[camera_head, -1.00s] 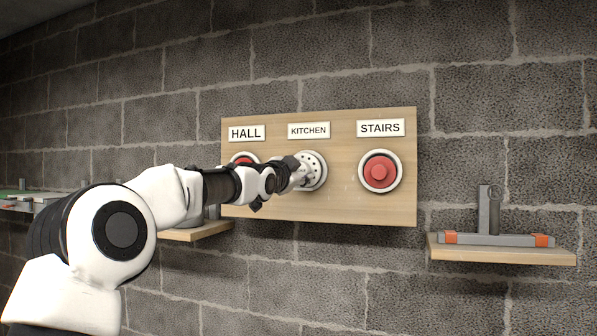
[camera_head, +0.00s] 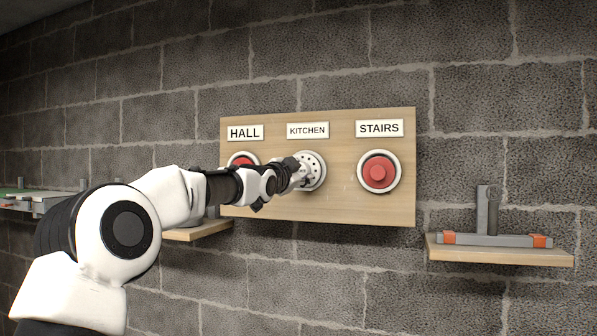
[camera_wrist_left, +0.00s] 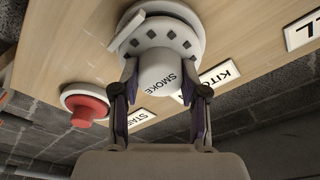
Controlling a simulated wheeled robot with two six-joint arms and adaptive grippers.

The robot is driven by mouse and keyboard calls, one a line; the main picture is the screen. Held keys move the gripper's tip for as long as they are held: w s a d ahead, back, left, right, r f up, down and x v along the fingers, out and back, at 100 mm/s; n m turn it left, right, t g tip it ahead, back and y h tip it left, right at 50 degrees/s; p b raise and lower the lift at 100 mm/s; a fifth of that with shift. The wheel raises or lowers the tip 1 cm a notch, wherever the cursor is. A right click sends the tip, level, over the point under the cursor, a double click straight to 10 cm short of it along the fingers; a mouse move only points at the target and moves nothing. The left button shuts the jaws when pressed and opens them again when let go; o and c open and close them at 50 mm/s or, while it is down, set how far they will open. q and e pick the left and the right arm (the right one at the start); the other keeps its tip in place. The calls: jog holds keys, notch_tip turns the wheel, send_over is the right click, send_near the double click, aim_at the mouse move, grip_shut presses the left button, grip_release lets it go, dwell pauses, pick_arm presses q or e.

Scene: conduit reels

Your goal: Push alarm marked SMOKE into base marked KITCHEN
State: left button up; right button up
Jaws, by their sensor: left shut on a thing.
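The white round alarm marked SMOKE (camera_wrist_left: 160,72) is between the fingers of my left gripper (camera_wrist_left: 158,92), which is shut on its narrower front part. In the head view the alarm (camera_head: 314,170) is at the middle base place under the KITCHEN label (camera_head: 307,131), with my left gripper (camera_head: 293,172) in front of it. A white ring shows behind the alarm in the wrist view. The base marked KITCHEN is largely hidden behind the alarm, and I cannot tell whether the alarm is fully seated. My right gripper is not in view.
The wooden board (camera_head: 340,205) also bears red units under HALL (camera_head: 243,158) and STAIRS (camera_head: 379,172). A right shelf (camera_head: 500,253) holds a grey bracket-like tool with orange ends (camera_head: 495,238). A left shelf (camera_head: 197,231) is partly behind my arm.

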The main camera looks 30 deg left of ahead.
pick_arm(q)
jog(key=shift+w+a+p, duration=0.1)
jog(key=shift+w+p, duration=0.2)
jog(key=shift+w, duration=0.05)
dwell(0.3)
jog(key=o, duration=1.3)
jog(key=shift+s, duration=0.1)
jog(key=shift+o, duration=0.2)
jog(key=o, duration=0.5)
jog(key=shift+c, duration=0.2)
